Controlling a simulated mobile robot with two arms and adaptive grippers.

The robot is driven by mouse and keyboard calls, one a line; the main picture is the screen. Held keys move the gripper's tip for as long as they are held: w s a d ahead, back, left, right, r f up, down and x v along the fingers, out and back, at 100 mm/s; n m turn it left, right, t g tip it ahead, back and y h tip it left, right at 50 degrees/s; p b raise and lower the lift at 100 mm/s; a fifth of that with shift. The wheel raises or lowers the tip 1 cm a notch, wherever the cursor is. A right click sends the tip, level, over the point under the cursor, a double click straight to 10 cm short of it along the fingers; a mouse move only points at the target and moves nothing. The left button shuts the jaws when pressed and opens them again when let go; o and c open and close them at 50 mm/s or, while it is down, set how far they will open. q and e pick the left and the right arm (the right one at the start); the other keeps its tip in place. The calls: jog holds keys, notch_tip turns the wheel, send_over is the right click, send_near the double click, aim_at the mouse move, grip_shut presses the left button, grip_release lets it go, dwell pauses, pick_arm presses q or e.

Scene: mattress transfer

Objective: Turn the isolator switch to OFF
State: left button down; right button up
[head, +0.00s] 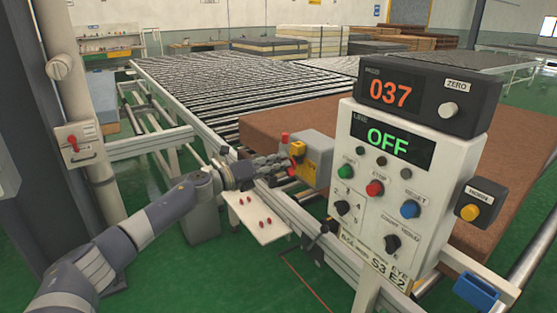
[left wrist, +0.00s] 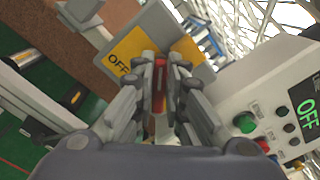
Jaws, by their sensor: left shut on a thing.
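The isolator switch is a grey box with a yellow plate (head: 299,149) and a red handle, beside the conveyor frame. In the left wrist view its yellow plate (left wrist: 128,48) shows the word OFF to the left of the fingers. My left gripper (head: 286,162) is at the front of the box. In the left wrist view its fingers (left wrist: 162,88) are closed around the red handle (left wrist: 159,82), which runs roughly up and down in that picture. The fingers cover part of the handle and plate. My right gripper is out of view.
A control panel (head: 417,182) with a green OFF display stands just right of the isolator. A white shelf with red pins (head: 258,218) lies below my left gripper. A brown mattress (head: 268,125) lies on the roller conveyor (head: 205,85).

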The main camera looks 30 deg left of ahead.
pick_arm(q)
jog(key=shift+w+a+f+n+p, duration=0.15)
jog(key=shift+n+p, duration=0.45)
jog(key=shift+n, duration=0.9)
jog(key=shift+s+a+f+n+p, duration=0.1)
jog(key=shift+f+n+p, duration=0.35)
jog(key=shift+n, duration=1.05)
jog(key=shift+w+a+f+n+p, duration=0.1)
jog(key=shift+n+p, duration=0.6)
jog(key=shift+n, duration=0.8)
jog(key=c, duration=1.6)
grip_release()
jog(key=shift+c, duration=0.2)
jog(key=v, duration=1.2)
